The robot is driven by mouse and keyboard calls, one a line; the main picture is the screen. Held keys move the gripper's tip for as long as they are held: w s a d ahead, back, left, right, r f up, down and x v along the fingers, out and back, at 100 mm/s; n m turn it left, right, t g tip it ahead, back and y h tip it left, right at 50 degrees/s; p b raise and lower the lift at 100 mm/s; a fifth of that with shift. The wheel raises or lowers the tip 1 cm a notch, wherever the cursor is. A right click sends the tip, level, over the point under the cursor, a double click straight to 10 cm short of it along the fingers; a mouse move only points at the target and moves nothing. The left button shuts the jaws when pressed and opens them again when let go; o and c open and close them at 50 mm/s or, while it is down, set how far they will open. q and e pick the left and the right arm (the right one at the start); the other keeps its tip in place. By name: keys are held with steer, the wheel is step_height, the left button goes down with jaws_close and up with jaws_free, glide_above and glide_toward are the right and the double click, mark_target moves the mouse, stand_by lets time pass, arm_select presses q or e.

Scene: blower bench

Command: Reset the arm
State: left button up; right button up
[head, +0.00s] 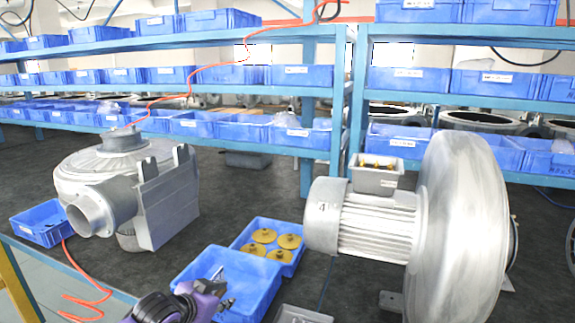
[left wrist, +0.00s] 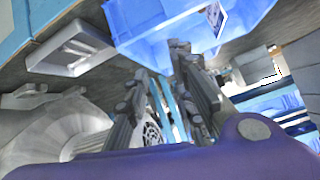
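My left gripper (head: 224,287) is at the bottom of the head view, over or in front of the near blue bin (head: 258,285). I cannot tell its exact height over the bin. In the left wrist view the two dark fingers of the left gripper (left wrist: 160,62) stand apart with a gap between them, and nothing is held. A blue bin (left wrist: 130,22) with a white label shows just beyond the fingertips there. My right gripper is not in view.
A second blue bin (head: 245,241) holds several yellow discs. Another blower (head: 125,185) stands left, by a blue bin (head: 42,222). Blue shelving (head: 345,100) with bins is behind.

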arm_select(q)
steer(key=s+f+n+y, duration=0.1)
steer(key=s+f+n, duration=0.1)
steer(key=s+f, duration=0.5)
steer(key=s+a+f+n+y, duration=0.1)
steer(key=s+f, duration=0.7)
steer(key=s, duration=1.2)
steer(key=s+a+f+n+g+y, duration=0.1)
steer(key=s+f+n, duration=0.2)
steer(key=s+f, duration=0.4)
steer(key=s, duration=0.7)
steer(key=shift+a+f, duration=0.15)
steer(key=shift+f, duration=0.05)
steer(key=shift+s, duration=0.1)
